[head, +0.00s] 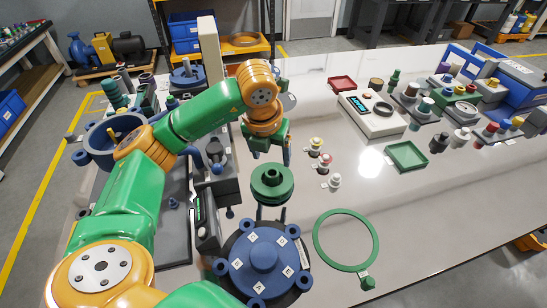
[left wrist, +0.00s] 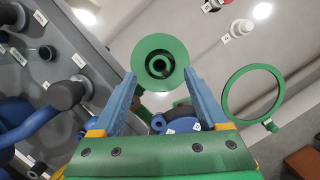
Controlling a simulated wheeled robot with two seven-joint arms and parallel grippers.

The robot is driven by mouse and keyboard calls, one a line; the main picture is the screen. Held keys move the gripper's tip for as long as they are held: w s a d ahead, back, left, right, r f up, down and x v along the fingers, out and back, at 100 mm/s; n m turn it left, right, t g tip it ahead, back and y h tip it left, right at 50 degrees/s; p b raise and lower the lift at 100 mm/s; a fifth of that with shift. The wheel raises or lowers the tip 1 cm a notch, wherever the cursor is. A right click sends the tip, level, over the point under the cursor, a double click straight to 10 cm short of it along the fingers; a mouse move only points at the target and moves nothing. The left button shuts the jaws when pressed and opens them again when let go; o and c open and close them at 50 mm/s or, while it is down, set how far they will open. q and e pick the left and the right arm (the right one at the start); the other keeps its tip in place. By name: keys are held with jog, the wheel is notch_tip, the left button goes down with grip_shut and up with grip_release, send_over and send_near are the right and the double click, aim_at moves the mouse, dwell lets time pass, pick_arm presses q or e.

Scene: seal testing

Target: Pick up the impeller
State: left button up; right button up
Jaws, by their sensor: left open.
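The likely impeller is a green round part with stacked discs and a hole in its middle (head: 271,183). It stands just behind the blue flanged housing in the head view. In the left wrist view the green part (left wrist: 160,50) lies between and beyond my two blue fingertips. My left gripper (head: 272,155) is open and empty, pointing down just behind and above the green part in the head view. Its spread fingers also show in the left wrist view (left wrist: 160,82). I cannot tell how far the fingertips are from the part. My right gripper is not in view.
The blue flanged housing (head: 263,256) stands in front. A green ring (head: 317,240) lies to its right. Small labelled knobs (head: 335,181), a green tray (head: 407,155) and a grey device (head: 372,117) stand farther right. Dark fixtures (head: 176,225) crowd the left; the table's front right is clear.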

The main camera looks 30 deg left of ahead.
aim_at(271, 170)
pick_arm(q)
jog(key=x, duration=0.4)
jog(key=s+x, duration=0.1)
jog(key=shift+w+f+p, duration=0.1)
jog(key=shift+f+p, duration=0.25)
jog(key=shift+f, duration=0.2)
jog(key=shift+w+f, duration=0.15)
jog(key=shift+f, duration=0.1)
jog(key=shift+r, duration=0.1)
grip_shut()
